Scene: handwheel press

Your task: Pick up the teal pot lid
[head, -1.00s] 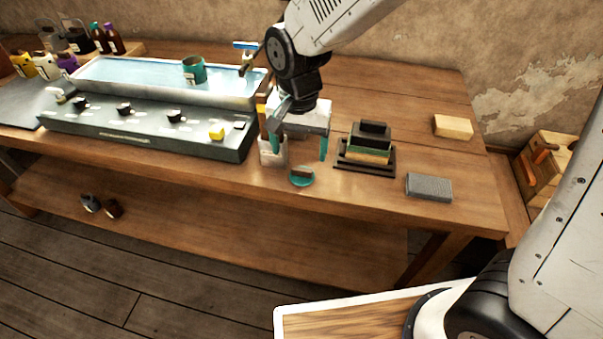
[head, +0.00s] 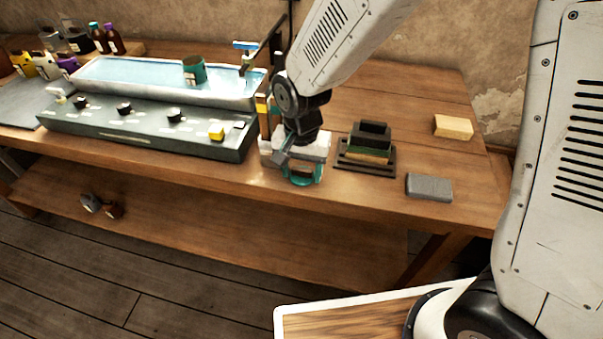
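The teal pot lid (head: 303,182) lies near the front edge of the wooden table, with its brown knob partly hidden by my gripper. My gripper (head: 304,174) is right over the lid and pointing down, its teal-tipped fingers spread to either side of the knob. The fingers look apart, and no grip on the knob shows. The lid appears to rest on the tabletop.
A black rack (head: 366,152) with green and tan pieces stands just right of my gripper. A grey block (head: 429,187) and a cream block (head: 453,127) lie farther right. A teal pot (head: 194,70) stands in the water tray (head: 150,92) at left.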

